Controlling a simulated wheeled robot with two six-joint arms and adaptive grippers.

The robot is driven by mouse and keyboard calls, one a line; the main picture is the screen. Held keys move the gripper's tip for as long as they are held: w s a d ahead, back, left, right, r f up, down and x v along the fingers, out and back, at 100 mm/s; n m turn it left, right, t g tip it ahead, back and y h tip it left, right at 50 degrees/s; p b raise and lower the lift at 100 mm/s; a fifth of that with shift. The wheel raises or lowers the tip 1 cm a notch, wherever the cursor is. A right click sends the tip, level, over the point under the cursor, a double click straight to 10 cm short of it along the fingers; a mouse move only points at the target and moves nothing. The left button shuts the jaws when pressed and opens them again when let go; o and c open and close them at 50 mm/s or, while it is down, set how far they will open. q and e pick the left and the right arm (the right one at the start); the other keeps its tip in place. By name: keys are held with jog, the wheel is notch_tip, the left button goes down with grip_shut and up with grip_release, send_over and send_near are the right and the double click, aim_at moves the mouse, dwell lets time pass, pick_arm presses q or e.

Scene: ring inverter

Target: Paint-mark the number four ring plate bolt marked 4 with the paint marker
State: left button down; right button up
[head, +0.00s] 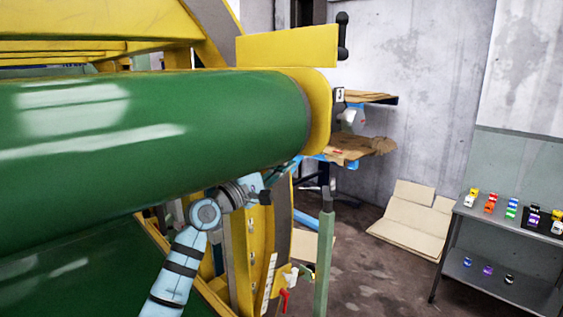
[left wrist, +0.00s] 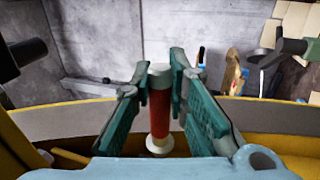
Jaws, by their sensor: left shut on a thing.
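The paint marker (left wrist: 160,105), red with white ends, stands upright between the teal fingers of my left gripper (left wrist: 162,95) in the left wrist view. The gripper is shut on it. In the head view my left gripper (head: 283,170) shows small, just under the right end of the green cylinder, and I cannot make out the marker there. I cannot pick out the bolt marked 4 in either view. A small white plate with a dark digit (head: 340,95) sits at the yellow ring end; the digit is too small to read surely. My right gripper is not in view.
The large green cylinder (head: 150,130) with its yellow end ring (head: 320,110) fills the left of the head view. A green post (head: 325,255) stands right of my left arm. A grey shelf (head: 510,228) with several small colored items is at far right.

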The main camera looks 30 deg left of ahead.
pick_arm(q)
jog(key=shift+w+a+b, duration=0.15)
jog(key=shift+a+b, duration=0.25)
dwell(1.1)
dwell(0.4)
jog(key=shift+d+r+p, duration=0.1)
jog(key=shift+d+p, duration=0.2)
jog(key=shift+p, duration=0.2)
jog(key=d+p, duration=0.1)
jog(key=s+d+p, duration=0.1)
jog(key=p, duration=0.1)
jog(key=d+p, duration=0.1)
jog(key=d, duration=0.1)
jog(key=shift+s, duration=0.35)
